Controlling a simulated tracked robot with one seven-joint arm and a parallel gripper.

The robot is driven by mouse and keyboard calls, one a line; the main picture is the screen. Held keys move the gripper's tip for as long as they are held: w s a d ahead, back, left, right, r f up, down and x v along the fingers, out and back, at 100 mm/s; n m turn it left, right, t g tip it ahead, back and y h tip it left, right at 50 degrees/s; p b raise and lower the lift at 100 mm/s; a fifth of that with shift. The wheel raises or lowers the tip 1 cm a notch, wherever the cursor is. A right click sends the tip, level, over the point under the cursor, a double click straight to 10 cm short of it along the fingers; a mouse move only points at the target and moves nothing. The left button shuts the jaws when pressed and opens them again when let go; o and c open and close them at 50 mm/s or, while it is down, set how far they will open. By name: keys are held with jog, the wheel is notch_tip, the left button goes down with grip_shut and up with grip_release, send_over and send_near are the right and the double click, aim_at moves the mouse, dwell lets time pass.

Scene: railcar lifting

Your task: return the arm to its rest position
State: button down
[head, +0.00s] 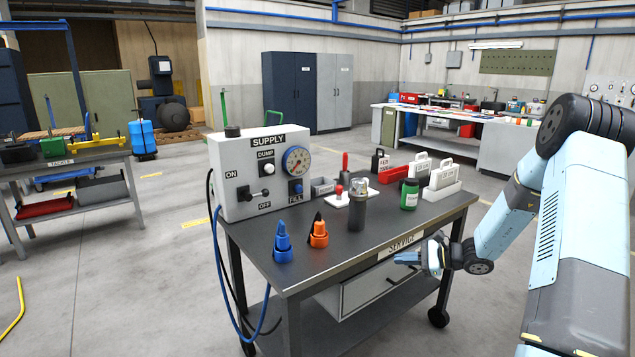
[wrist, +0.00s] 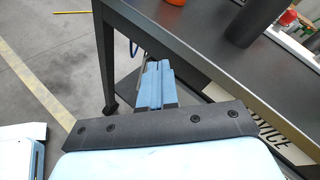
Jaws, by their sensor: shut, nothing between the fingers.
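My gripper (head: 408,259) is at the front edge of the service cart (head: 290,268), beside the SERVICE label, at the end of my blue and black arm, which comes in from the right. In the wrist view the gripper's blue fingers (wrist: 154,86) are together with nothing between them, in front of the cart's side. I cannot tell whether the gripper touches the cart.
The cart holds a SUPPLY box (head: 262,172), blue (head: 282,243) and orange (head: 319,232) fittings, a grey cylinder (head: 358,205) and a green jar (head: 410,194). A drawer (head: 372,287) below stands out. A tackle bench (head: 70,165) is at left. Open floor lies between.

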jog(key=s+a+r+n+g+h, duration=0.25)
jog(key=s+a+r+n, duration=0.2)
jog(key=s+r, duration=0.4)
jog(key=s+a+r+n+g+h, duration=0.25)
jog(key=s+r+n+h, duration=0.2)
jog(key=s+r, duration=0.4)
jog(key=s+d+r+n+t+h, duration=0.2)
jog(key=s+r, duration=0.4)
jog(key=s, duration=0.4)
jog(key=s+d+r+n+t+h, duration=0.2)
jog(key=s+r+n, duration=0.4)
jog(key=s, duration=0.4)
jog(key=t+h, duration=0.1)
jog(key=h, duration=0.1)
jog(key=shift+s+h, duration=0.2)
jog(key=shift+h, duration=0.2)
jog(key=shift+d+r, duration=0.1)
jog(key=shift+d, duration=0.05)
